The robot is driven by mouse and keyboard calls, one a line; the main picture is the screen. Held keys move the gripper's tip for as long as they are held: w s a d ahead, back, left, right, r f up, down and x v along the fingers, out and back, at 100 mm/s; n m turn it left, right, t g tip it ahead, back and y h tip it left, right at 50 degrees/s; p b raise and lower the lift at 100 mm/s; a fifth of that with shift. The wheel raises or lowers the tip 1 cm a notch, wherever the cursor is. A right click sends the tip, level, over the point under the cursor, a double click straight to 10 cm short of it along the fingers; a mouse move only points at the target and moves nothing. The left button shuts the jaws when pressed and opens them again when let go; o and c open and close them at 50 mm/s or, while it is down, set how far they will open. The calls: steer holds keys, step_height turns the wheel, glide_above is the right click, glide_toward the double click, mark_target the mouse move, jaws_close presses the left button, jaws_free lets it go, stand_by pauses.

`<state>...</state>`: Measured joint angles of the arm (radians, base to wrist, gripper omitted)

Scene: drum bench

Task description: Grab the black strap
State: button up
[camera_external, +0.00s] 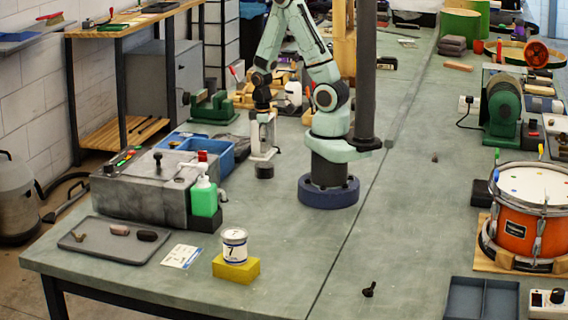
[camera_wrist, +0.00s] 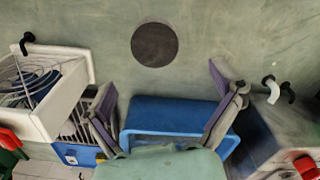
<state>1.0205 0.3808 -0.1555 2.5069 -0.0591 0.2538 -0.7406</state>
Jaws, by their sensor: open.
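My gripper (camera_external: 263,155) points down over the bench beside the blue bin. In the wrist view its two fingers stand wide apart with nothing between them (camera_wrist: 160,80). A dark round piece (camera_wrist: 154,44) lies flat on the bench beyond the fingertips, and it shows as a short black cylinder (camera_external: 264,170) by the gripper in the external view. I cannot tell whether it is the black strap, and no long strap is clearly visible. A dark bundle (camera_external: 228,143) lies behind the blue bin, too small to make out.
The blue bin (camera_wrist: 175,112) sits near the fingers. A grey machine (camera_external: 150,188) with a green bottle (camera_external: 204,197) stands at the front left. The bench around the dark round piece is clear.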

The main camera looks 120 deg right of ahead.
mark_target(265, 164)
steer(key=shift+s+d+f, duration=0.1)
steer(key=shift+s+f, duration=0.1)
steer(key=shift+s, duration=0.2)
steer(key=shift+f+m, duration=0.3)
steer(key=shift+f, duration=0.05)
step_height(265, 164, down, 6)
steer(key=shift+r, duration=0.1)
steer(key=c, duration=1.2)
